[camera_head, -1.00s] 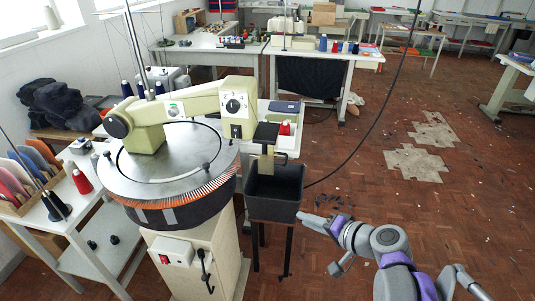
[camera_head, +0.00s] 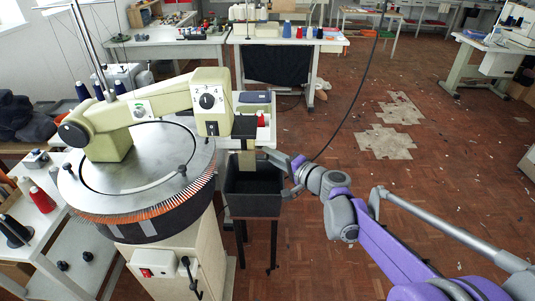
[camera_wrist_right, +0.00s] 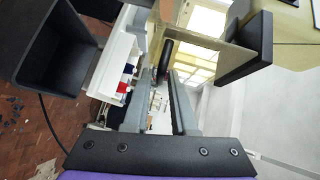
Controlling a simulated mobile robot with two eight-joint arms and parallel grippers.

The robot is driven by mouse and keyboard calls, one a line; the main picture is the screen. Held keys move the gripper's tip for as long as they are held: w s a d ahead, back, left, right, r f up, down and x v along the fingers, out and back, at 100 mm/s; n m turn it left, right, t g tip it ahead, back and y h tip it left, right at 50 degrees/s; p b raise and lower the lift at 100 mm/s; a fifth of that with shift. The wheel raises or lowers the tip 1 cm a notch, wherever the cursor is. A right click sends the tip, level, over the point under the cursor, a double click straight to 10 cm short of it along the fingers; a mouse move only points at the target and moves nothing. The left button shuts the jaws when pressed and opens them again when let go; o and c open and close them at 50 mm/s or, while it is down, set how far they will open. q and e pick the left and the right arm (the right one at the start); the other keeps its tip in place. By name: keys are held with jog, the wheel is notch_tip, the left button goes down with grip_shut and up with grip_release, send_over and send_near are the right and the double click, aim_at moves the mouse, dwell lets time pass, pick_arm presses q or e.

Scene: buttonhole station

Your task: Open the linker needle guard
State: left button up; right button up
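The linker (camera_head: 155,110) is a cream machine with a round metal dial and a ring of orange-edged needles. The needle guard appears to be the part under its head, a beige plate (camera_head: 247,160) with a black block (camera_head: 244,127) on top. In the right wrist view the beige plate (camera_wrist_right: 215,42) and black block (camera_wrist_right: 245,48) are at the upper right. My right gripper (camera_head: 283,172) is just right of the plate, above the bin's right side. My left gripper is out of view.
A black open bin (camera_head: 252,200) on legs stands below the guard; its wall (camera_wrist_right: 40,50) fills the wrist view's upper left. A dark cable hangs right of the bin. The floor to the right is mostly clear.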

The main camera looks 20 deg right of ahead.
jog(key=shift+x, duration=0.8)
grip_shut()
dwell(0.9)
